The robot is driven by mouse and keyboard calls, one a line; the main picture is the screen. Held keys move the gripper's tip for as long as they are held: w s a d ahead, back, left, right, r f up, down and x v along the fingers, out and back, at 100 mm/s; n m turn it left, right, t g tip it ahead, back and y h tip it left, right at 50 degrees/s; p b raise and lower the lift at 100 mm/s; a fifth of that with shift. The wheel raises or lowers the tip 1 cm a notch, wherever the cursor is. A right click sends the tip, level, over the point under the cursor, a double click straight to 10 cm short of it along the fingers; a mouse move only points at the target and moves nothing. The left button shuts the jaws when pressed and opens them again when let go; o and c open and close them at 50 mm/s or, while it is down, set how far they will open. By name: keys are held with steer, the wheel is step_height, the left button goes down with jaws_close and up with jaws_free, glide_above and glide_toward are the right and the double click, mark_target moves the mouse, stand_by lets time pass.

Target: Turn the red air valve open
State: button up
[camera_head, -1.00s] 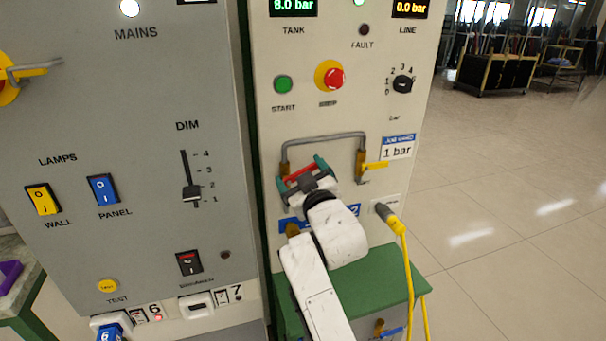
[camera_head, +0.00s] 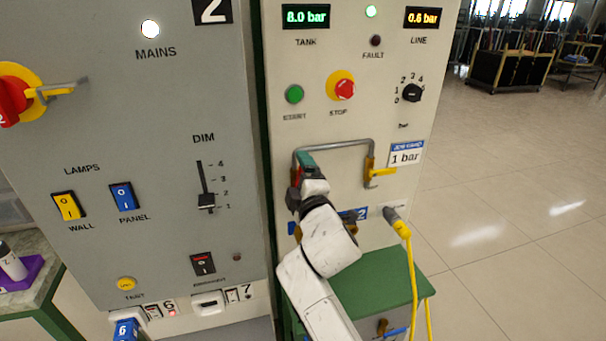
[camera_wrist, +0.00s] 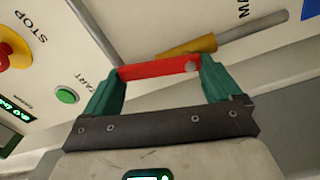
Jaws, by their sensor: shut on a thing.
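The red air valve's handle (camera_wrist: 158,68) lies across between the two green fingers of my gripper (camera_wrist: 160,80) in the wrist view. My gripper is shut on it. The brass valve body (camera_wrist: 187,47) and a grey pipe (camera_wrist: 252,28) show just behind it. In the head view my gripper (camera_head: 304,172) is at the left leg of the bent grey pipe (camera_head: 335,144), and stands nearly upright. It hides most of the valve there. The LINE display (camera_head: 423,17) reads 0.6 bar and the TANK display (camera_head: 306,16) reads 8.0 bar.
The red STOP button (camera_head: 344,89), green START button (camera_head: 295,94) and black dial (camera_head: 411,92) are above. A yellow hose (camera_head: 408,258) hangs at right.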

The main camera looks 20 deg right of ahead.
steer(key=shift+a+f+n+p, duration=0.1)
steer(key=shift+a+n+p, duration=0.1)
steer(key=shift+n, duration=0.5)
steer(key=shift+a+f+n+p, duration=0.1)
steer(key=shift+a+n+p, duration=0.1)
steer(key=shift+n, duration=0.5)
steer(key=o, duration=1.2)
steer(key=shift+s, duration=0.15)
steer(key=s, duration=1)
steer(key=shift+s+b, duration=0.25)
steer(key=shift+b, duration=0.05)
